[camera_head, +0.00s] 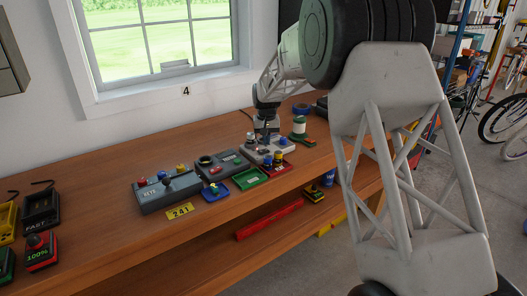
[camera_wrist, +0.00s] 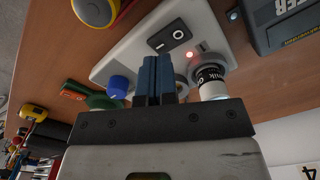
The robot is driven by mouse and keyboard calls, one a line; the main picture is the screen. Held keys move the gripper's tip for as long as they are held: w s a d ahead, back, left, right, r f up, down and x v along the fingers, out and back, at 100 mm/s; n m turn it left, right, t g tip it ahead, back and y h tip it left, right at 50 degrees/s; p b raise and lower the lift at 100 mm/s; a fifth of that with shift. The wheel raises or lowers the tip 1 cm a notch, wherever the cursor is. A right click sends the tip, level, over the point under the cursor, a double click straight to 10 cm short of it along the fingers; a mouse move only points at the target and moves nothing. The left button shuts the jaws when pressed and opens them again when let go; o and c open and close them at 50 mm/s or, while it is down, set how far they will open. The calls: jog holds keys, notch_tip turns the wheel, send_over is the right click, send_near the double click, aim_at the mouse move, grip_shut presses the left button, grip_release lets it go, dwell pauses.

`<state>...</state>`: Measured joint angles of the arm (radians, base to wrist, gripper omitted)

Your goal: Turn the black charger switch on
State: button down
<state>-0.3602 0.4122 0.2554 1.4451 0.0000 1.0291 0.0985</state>
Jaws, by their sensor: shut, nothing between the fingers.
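A light grey device (camera_head: 273,150) stands on the workbench, right of centre in the head view. The wrist view shows its sloped top (camera_wrist: 135,48), with a black rocker switch (camera_wrist: 172,35) marked with a bar and a circle. Beside the switch a small red light (camera_wrist: 190,55) glows, and a blue knob (camera_wrist: 119,86) is near one edge. My gripper (camera_head: 266,140) is over this device. Its blue fingertips (camera_wrist: 157,60) are together and empty, just short of the rocker switch in the picture; contact cannot be told. A black charger-like box marked FAST (camera_head: 41,208) stands far left.
A grey box with a lever (camera_head: 167,191) is farther left. A labelled cylinder (camera_wrist: 211,82) is close to my fingers. Small coloured trays (camera_head: 250,178) line the front.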

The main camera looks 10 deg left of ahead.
aim_at(268, 151)
jog(key=shift+r, duration=2.1)
jog(key=shift+s+d+r, duration=0.3)
jog(key=shift+d+r, duration=0.05)
jog(key=shift+d, duration=0.05)
jog(key=s+d+r+m, duration=0.1)
jog(key=s+d+r, duration=0.4)
jog(key=s+d, duration=0.3)
jog(key=s+d+r+t, duration=0.1)
jog(key=s+d+r, duration=0.4)
jog(key=s, duration=0.4)
jog(key=s+d+r+m, duration=0.1)
jog(key=s+d+r, duration=0.3)
jog(key=s+d, duration=0.5)
jog(key=s+d+f, duration=0.2)
jog(key=s+d, duration=0.1)
jog(key=s, duration=0.7)
jog(key=s+d+f+t, duration=0.1)
jog(key=s+d, duration=0.3)
jog(key=s, duration=0.7)
jog(key=s+d+f+m, duration=0.1)
jog(key=s+d+f, duration=0.2)
jog(key=s, duration=0.8)
jog(key=shift+d+t, duration=0.3)
jog(key=shift+d, duration=0.1)
